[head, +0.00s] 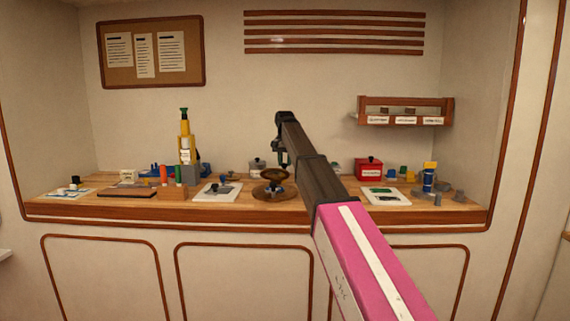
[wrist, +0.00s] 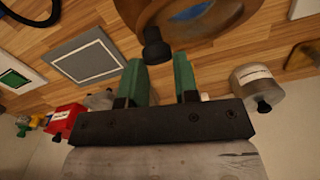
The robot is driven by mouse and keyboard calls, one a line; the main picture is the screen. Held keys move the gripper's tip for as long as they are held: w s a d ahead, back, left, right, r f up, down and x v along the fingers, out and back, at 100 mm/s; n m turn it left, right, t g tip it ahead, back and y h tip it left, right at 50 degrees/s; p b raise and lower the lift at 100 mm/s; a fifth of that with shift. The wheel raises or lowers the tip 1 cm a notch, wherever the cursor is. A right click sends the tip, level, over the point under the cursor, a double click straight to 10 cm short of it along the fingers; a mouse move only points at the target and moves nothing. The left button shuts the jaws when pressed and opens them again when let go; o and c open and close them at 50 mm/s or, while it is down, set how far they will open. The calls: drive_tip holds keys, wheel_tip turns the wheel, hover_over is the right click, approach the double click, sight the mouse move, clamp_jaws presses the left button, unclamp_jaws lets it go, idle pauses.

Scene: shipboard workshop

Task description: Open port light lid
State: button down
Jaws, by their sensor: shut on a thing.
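The port light is a brown, brass-coloured round fitting on a round wooden base (head: 290,195) at the middle of the bench. Its lid (head: 272,174) stands tilted above the base, partly behind my gripper. In the wrist view the lid (wrist: 222,22) fills the top, with a glassy round middle. A black knob (wrist: 153,50) sticks out from its rim towards me. My gripper (wrist: 159,60) has its two green fingers on either side of this knob and is shut on it. In the head view my arm and wrist hide the right side of the fitting.
A white tray (head: 204,192) lies left of the port light. A red box (head: 368,169) and a white tray with a green piece (head: 376,199) stand right. Yellow bottle (head: 185,128) is further left. A labelled grey jar (wrist: 256,85) is close to my fingers.

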drive_tip(key=shift+w+a, duration=0.25)
drive_tip(key=shift+w, duration=0.05)
drive_tip(key=c, duration=0.9)
unclamp_jaws()
wheel_tip(320, 180, up, 11)
drive_tip(key=shift+f, duration=0.15)
